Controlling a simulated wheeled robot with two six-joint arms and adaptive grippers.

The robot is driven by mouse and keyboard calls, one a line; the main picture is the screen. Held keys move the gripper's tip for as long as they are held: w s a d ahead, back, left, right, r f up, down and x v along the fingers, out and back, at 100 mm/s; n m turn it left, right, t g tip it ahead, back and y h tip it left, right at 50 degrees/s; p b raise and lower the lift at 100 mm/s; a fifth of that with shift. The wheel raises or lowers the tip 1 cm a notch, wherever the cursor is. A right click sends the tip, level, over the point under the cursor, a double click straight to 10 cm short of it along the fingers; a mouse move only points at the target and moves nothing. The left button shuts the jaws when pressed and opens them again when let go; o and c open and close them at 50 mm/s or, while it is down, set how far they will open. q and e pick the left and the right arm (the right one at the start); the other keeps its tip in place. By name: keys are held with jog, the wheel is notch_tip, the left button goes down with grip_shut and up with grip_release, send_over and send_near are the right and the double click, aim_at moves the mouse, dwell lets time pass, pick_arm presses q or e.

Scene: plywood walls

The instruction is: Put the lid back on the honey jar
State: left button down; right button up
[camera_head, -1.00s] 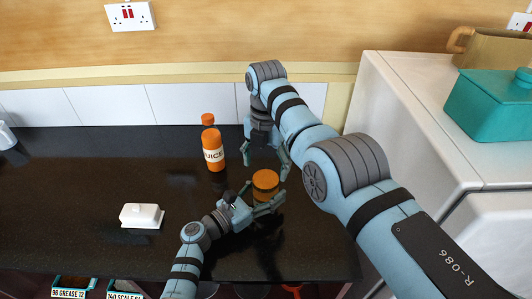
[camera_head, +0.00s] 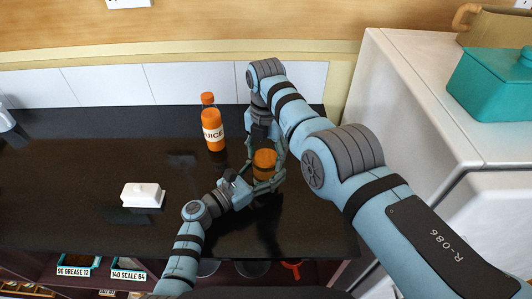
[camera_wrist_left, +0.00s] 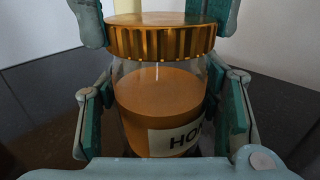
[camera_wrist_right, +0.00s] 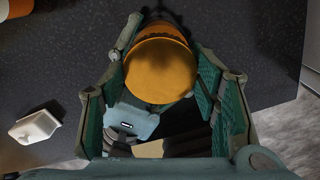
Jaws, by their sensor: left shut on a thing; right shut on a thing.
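The honey jar (camera_head: 264,172) stands upright on the dark counter, and the left wrist view shows its amber honey and partly hidden label (camera_wrist_left: 165,105). My left gripper (camera_head: 267,180) is shut around the jar's body, a finger on each side. The gold ribbed lid (camera_wrist_left: 160,38) sits at the top of the jar, level and seemingly touching the rim. My right gripper (camera_head: 265,155) is shut on the lid from above, its fingertips at the lid's two sides. In the right wrist view the round lid top (camera_wrist_right: 160,68) lies between the fingers.
An orange juice bottle (camera_head: 212,128) stands just behind and left of the jar. A white butter dish (camera_head: 142,195) lies farther left. A white cabinet (camera_head: 400,90) with a teal pot (camera_head: 495,95) rises on the right. The counter's left side is largely clear.

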jog(key=m, duration=0.7)
jog(key=shift+m, duration=0.3)
jog(key=m, duration=0.4)
jog(key=shift+f, duration=0.1)
jog(key=m, duration=1.4)
jog(key=shift+m, duration=0.4)
jog(key=m, duration=0.4)
jog(key=shift+d, duration=0.1)
jog(key=m, duration=0.5)
jog(key=shift+s+m, duration=0.1)
jog(key=shift+m, duration=0.2)
jog(key=m, duration=1.1)
jog(key=o, duration=1.4)
